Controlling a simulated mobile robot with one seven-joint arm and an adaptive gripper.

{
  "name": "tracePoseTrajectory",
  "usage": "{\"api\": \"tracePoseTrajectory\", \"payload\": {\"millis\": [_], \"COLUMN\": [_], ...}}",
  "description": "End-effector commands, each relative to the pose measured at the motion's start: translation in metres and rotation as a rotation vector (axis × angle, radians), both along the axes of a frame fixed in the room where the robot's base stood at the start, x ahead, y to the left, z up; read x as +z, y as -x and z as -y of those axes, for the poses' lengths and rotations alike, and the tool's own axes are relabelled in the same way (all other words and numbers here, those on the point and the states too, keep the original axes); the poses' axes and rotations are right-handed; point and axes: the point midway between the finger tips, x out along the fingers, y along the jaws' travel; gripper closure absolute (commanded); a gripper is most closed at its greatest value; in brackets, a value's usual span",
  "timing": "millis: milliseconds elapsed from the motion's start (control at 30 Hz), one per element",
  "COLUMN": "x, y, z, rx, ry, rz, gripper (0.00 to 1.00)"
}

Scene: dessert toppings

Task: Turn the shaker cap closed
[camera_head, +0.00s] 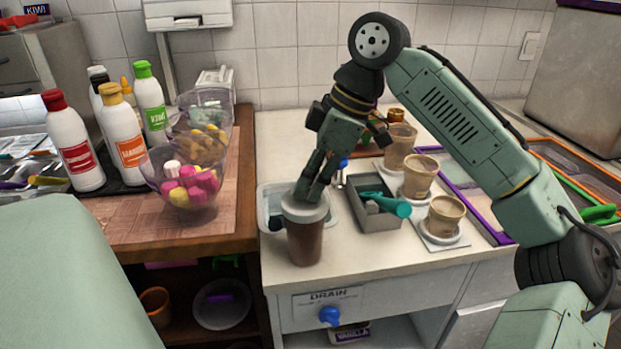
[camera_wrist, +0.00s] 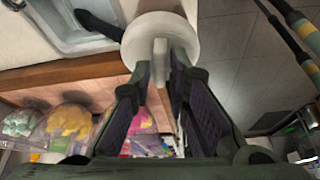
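The shaker (camera_head: 305,243) is a brown, upright cup on the counter near its front left. Its pale grey cap (camera_head: 304,208) sits on top. In the wrist view the cap (camera_wrist: 187,32) is a white disc with a raised tab (camera_wrist: 160,62) standing on it. My gripper (camera_head: 311,192) comes down from above onto the cap. Its two fingertips (camera_wrist: 162,62) are close together, one on each side of the tab, and look shut on it. The cap's thread and the joint with the cup cannot be made out.
Several dessert cups (camera_head: 444,215) stand further right. Bottles (camera_head: 124,135) and candy bowls (camera_head: 190,190) are at left.

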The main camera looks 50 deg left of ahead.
Motion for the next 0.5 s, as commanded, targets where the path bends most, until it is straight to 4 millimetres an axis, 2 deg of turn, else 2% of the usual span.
{"api": "tracePoseTrajectory", "payload": {"millis": [167,500], "x": [0.0,0.0029], "y": [0.0001,-0.0008], "z": [-0.0001,0.0005], "rx": [0.0,0.001], "ry": [0.0,-0.001], "rz": [0.0,0.0], "gripper": [0.7,0.7]}}
